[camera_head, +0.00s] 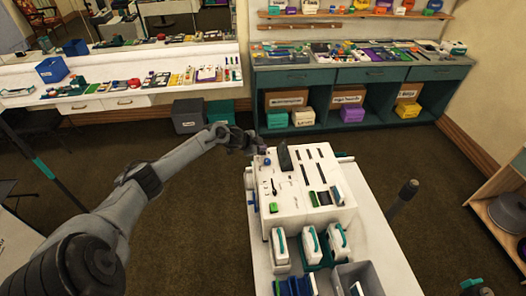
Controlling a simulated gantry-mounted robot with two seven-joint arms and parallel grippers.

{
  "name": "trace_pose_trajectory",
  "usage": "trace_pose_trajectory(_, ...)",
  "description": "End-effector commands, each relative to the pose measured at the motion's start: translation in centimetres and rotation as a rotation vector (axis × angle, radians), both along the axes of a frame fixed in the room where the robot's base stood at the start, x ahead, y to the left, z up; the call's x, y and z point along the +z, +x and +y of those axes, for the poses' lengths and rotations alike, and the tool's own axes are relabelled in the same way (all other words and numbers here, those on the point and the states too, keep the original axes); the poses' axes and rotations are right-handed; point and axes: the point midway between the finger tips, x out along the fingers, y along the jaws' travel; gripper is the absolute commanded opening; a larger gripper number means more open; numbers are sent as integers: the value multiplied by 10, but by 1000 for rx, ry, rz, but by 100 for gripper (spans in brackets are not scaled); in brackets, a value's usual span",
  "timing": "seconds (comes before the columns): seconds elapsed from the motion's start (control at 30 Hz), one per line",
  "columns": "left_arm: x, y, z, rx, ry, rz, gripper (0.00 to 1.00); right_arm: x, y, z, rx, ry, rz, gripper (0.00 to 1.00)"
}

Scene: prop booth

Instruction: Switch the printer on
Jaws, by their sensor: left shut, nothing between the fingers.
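A large white panel block (308,208) stands on the white table in the middle of the head view. Its sloped top carries dark slots, a dark upright plate (284,158), a blue round knob (266,161) and a small green part (273,207). I cannot tell for sure which thing is the printer, nor make out a marked power switch. My left gripper (254,145) is shut and empty, close to the block's far left corner near the blue knob. Whether it touches anything there is too small to tell. My right gripper is not in view.
Several white handled units (279,246) stand at the block's near side, beside a grey bin (360,276). A dark-topped post (405,194) rises right of the table. A teal cabinet (358,76) and a cluttered white counter (130,99) line the walls.

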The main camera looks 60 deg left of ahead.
Motion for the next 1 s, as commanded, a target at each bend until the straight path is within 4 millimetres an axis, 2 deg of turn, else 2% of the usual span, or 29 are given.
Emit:
trace_pose_trajectory(0.43,0,0,0,0,0,0,0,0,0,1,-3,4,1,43)
trace_pose_trajectory(1.0,-11,-1,0,1,0,4,0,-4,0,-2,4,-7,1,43)
